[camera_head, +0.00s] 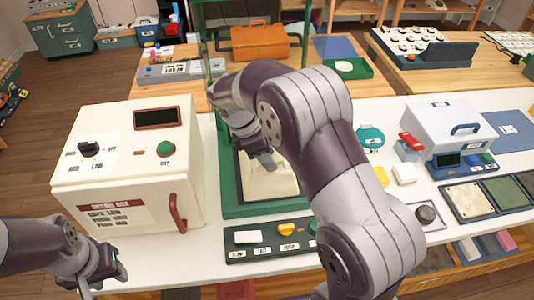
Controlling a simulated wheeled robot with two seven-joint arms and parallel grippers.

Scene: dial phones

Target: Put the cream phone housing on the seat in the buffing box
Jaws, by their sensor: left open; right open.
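A cream piece (268,183), which looks like the cream phone housing, lies inside a green-framed station (228,196) at the centre. My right arm hides much of it. My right gripper (268,163) is open just above the cream piece; I cannot tell whether they touch. My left gripper (118,272) is open and empty at the lower left, near the front edge of the white table. I cannot tell which unit is the buffing box, the green station or the cream cabinet (90,190) on the left. No seat is clearly visible.
The cream cabinet has a black knob, a green button and a red handle (178,212). A control strip (262,252) lies before the green station. On the right stand a white box (448,125) and several pads (470,200). An orange case (258,42) is behind.

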